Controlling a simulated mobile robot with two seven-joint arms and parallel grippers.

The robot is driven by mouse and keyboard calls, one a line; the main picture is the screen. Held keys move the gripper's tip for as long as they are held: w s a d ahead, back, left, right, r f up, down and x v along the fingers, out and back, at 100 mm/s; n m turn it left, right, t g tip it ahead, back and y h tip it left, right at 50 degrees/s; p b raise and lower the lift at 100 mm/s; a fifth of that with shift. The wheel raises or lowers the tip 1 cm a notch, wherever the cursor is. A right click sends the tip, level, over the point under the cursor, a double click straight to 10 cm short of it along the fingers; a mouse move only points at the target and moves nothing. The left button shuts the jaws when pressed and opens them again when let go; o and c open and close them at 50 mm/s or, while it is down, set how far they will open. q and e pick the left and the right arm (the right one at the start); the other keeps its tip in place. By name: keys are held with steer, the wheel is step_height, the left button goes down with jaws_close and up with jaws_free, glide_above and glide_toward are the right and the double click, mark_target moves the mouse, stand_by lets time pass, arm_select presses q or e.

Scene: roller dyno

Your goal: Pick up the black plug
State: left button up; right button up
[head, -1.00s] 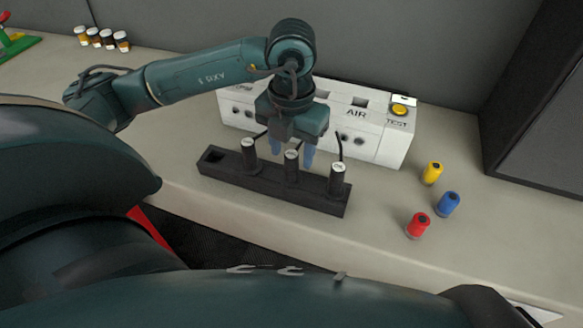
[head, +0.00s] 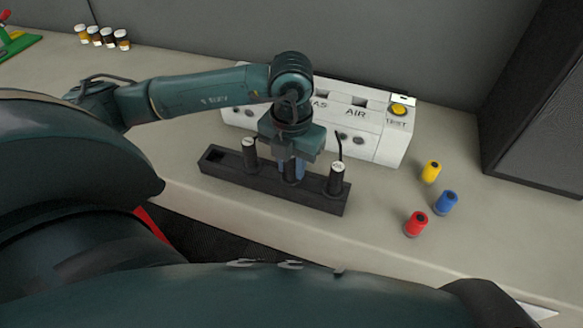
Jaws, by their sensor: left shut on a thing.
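A long black rack (head: 228,180) lies on the bench and holds three upright dark plugs with pale tops; its left-end slot is empty. The left plug (head: 250,156) and the right plug (head: 337,180) stand free with cords at their tops. My left gripper (head: 291,170) points down over the rack and is shut on the middle black plug (head: 290,179). The gripper hides the top of this plug, and its lower part still seems to be in the rack. My right gripper is out of view.
A white box (head: 390,147) marked AIR and TEST, with a yellow button, stands behind the rack. Yellow (head: 431,171), blue (head: 445,202) and red (head: 416,223) cylinders stand to the right. Small jars (head: 103,37) are at the far left. A dark cabinet (head: 540,110) stands at right.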

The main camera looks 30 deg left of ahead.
arm_select(q)
jaws_close()
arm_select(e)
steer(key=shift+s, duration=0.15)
arm_select(q)
steer(key=shift+r, duration=0.15)
